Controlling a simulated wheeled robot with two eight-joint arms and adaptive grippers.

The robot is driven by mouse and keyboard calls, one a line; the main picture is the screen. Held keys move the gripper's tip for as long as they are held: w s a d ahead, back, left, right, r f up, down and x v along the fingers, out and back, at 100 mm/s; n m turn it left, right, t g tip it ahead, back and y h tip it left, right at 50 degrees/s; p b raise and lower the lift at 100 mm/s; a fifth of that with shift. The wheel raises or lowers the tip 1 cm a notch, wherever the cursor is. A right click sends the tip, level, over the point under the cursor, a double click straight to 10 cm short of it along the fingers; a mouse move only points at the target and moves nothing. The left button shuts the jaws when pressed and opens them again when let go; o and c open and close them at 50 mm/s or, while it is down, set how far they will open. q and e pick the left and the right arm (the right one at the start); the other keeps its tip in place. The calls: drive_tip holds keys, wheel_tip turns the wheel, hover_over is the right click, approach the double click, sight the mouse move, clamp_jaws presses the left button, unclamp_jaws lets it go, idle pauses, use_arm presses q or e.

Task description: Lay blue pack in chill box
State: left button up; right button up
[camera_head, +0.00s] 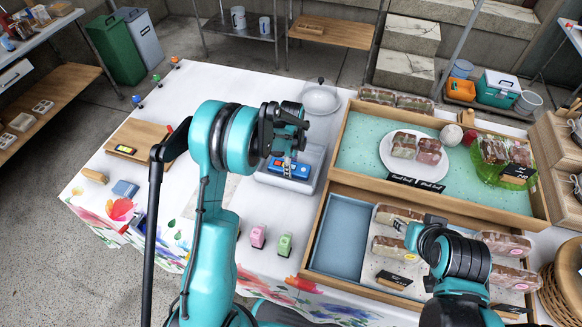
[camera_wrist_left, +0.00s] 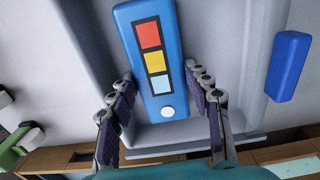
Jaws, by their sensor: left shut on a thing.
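The blue pack (camera_wrist_left: 155,62) has red, yellow and light blue squares and a white round button. It lies between the fingers of my left gripper (camera_wrist_left: 162,112) in the left wrist view. In the head view my left gripper (camera_head: 287,150) points down over a pale grey open box (camera_head: 265,178), shut on the blue pack (camera_head: 292,169). The pack appears within the box's outline, with the pale walls around it. Whether it touches the bottom is hard to tell. My right arm is at the lower right; its fingers cannot be made out.
A wooden two-part display (camera_head: 318,245) with wrapped loaves stands to the right. A silver dome (camera_head: 320,98) is behind the box. A pink (camera_head: 258,237) and a green (camera_head: 285,245) small item stand in front. A wooden board (camera_head: 140,135) lies left. White tablecloth between is mostly clear.

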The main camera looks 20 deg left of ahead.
use_arm(q)
drive_tip(key=shift+f, duration=0.15)
drive_tip(key=o, duration=1.3)
